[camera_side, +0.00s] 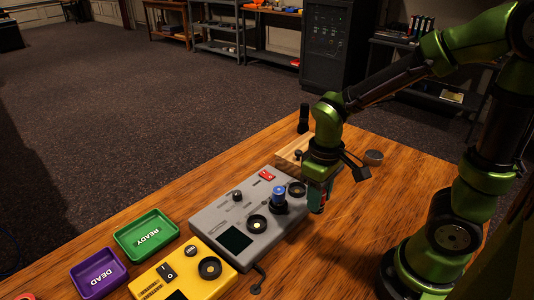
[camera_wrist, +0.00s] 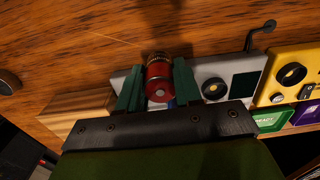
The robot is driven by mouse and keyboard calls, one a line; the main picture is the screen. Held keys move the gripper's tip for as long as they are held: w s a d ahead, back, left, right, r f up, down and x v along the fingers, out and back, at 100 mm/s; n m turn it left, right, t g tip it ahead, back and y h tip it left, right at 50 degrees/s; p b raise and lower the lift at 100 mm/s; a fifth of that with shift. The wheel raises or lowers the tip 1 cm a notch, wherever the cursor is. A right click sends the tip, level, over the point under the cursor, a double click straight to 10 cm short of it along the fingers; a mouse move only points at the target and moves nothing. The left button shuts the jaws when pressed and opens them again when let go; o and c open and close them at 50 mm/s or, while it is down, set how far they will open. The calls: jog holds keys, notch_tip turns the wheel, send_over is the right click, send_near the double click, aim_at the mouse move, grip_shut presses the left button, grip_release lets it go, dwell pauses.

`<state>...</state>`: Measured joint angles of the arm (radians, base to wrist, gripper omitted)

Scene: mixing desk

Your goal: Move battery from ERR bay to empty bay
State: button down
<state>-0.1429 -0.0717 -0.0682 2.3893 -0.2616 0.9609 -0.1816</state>
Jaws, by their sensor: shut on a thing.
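A red battery (camera_wrist: 160,80) with a metallic end shows between the green fingers of my gripper (camera_wrist: 158,88) in the wrist view. My gripper is shut on it, and in the side view my gripper (camera_side: 317,200) is just right of the grey device (camera_side: 228,205), low near its right end. The grey device has a round dark bay (camera_side: 257,224), a blue-topped battery (camera_side: 280,194) standing in the middle, and another round bay (camera_side: 296,188) at its right end. A small red display (camera_side: 267,175) sits behind the bays; its text is too small to read. My fingers mostly hide the held battery in the side view.
A yellow device (camera_side: 185,270) stands left of the grey one. A green READY tray (camera_side: 146,236) and a purple DEAD tray (camera_side: 98,272) lie further left. A wooden block (camera_side: 292,152) and a round metal object (camera_side: 374,157) are behind my gripper. The table's front right is clear.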

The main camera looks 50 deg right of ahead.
jog(key=w+a+r+n, duration=0.2)
jog(key=w+a, duration=0.7)
jog(key=w, duration=0.1)
jog(key=shift+w+a+f, duration=0.1)
jog(key=shift+f, duration=2.75)
jog(key=shift+f, duration=0.6)
jog(key=c, duration=1)
grip_release()
jog(key=shift+c, duration=0.2)
notch_tip(320, 180, up, 11)
jog(key=shift+w+f, duration=0.1)
